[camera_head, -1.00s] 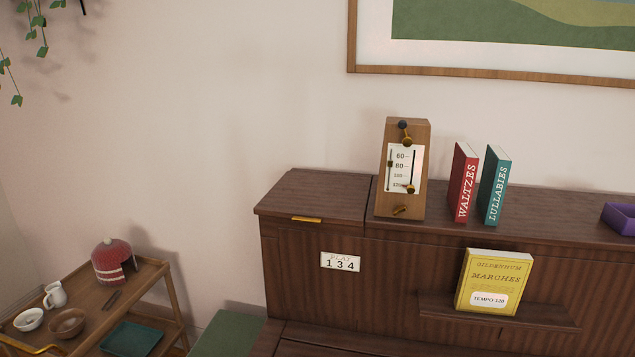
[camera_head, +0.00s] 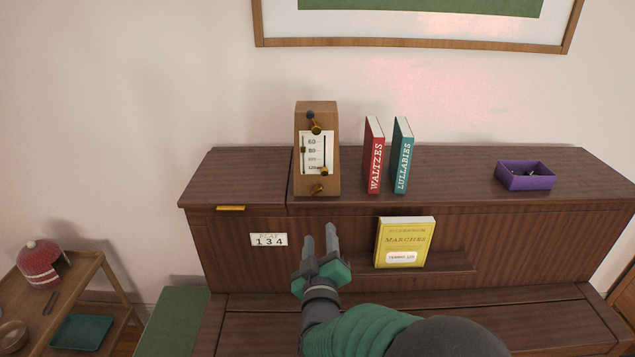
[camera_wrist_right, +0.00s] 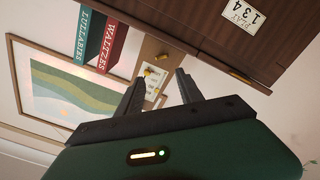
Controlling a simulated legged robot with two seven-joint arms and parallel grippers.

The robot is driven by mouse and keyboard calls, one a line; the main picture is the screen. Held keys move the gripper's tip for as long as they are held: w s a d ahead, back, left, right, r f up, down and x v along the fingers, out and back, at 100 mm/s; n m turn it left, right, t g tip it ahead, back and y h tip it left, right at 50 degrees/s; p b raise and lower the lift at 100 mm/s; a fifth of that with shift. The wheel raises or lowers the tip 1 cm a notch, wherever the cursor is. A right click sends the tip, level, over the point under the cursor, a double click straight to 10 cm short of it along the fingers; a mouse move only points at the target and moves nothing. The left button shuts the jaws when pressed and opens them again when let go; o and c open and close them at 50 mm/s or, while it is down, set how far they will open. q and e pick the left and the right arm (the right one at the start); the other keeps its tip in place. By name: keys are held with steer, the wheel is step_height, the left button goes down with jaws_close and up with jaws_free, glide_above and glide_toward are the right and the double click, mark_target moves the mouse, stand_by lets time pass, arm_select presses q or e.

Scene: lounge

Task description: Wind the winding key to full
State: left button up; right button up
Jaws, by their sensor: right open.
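The metronome (camera_head: 302,184), a wooden upright case with a white scale, stands on the piano top in the head view. A brass winding key (camera_head: 318,189) sits low on its front face. My right gripper (camera_head: 320,234) is open and empty, in front of the piano, below the metronome. In the right wrist view the picture is turned over; the metronome (camera_wrist_right: 149,50) and its key (camera_wrist_right: 158,57) show beyond the open fingers (camera_wrist_right: 160,82). My left gripper is not in view.
A red book (camera_head: 374,160) and a teal book (camera_head: 403,158) stand right of the metronome. A purple tray (camera_head: 540,182) is farther right. A yellow book (camera_head: 404,243) rests on the music ledge (camera_head: 455,262). A card (camera_head: 268,240) reads 134.

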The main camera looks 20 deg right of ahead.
steer(key=p, duration=0.2)
glide_toward(317, 194)
steer(key=w, duration=0.2)
steer(key=p+x, duration=0.1)
steer(key=x, duration=0.2)
steer(key=d+p+x, duration=0.1)
steer(key=x, duration=0.2)
steer(key=shift+w, duration=0.2)
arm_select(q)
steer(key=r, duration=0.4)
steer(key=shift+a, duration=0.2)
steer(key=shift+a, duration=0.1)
arm_select(e)
steer(key=shift+a, duration=0.15)
steer(key=shift+c, duration=0.2)
steer(key=shift+a, duration=0.1)
steer(key=shift+c, duration=1.1)
steer(key=c, duration=0.5)
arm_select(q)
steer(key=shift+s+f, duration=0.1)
arm_select(e)
jaws_close()
